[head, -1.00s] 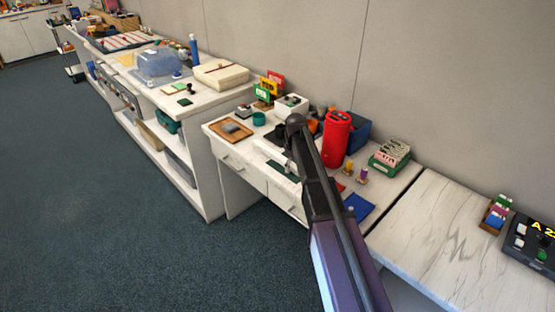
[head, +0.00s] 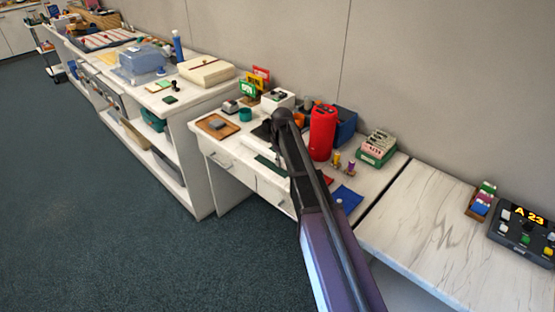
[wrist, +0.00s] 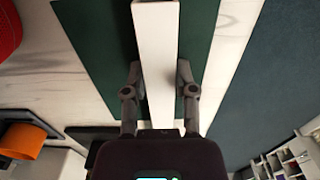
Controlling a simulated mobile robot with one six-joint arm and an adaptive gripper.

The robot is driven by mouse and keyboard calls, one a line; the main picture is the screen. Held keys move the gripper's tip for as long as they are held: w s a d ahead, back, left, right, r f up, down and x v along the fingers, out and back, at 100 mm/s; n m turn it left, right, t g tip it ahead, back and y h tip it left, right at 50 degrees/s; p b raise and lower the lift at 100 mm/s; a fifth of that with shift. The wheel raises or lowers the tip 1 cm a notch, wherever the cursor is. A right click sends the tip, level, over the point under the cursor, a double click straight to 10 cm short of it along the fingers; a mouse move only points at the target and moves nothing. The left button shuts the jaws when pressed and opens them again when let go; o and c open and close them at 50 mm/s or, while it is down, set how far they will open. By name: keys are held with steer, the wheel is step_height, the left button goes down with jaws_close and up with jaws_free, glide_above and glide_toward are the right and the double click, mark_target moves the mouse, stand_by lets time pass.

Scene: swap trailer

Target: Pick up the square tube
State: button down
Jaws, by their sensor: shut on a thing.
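The square tube (wrist: 157,40) is a long white bar with flat sides. In the wrist view it runs from the top edge down between the fingers, over a dark green mat (wrist: 95,35). My gripper (wrist: 159,80) is shut on the tube, with one finger on each side. The tube's lower end is hidden by the gripper body. I cannot tell whether the tube touches the mat. In the head view my arm hides the gripper, and the green mat (head: 272,167) shows just left of it on the white desk.
A red cylinder (head: 323,132) and a blue bin (head: 345,124) stand right of my arm. A brown tray (head: 217,126) and a teal cup (head: 245,114) lie left. The marble-patterned table (head: 430,225) at right is largely bare.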

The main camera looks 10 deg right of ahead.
steer(key=shift+r+p, duration=1.3)
steer(key=shift+r, duration=0.1)
steer(key=s+a+r+p, duration=0.1)
steer(key=s, duration=0.6)
steer(key=s+a+r+p, duration=0.1)
steer(key=s+a, duration=0.1)
steer(key=s, duration=0.6)
steer(key=shift+s+a, duration=0.3)
step_height(320, 180, up, 8)
steer(key=p, duration=0.7)
steer(key=shift+f+p, duration=0.15)
steer(key=shift+p, duration=0.25)
steer(key=shift+w+a, duration=0.1)
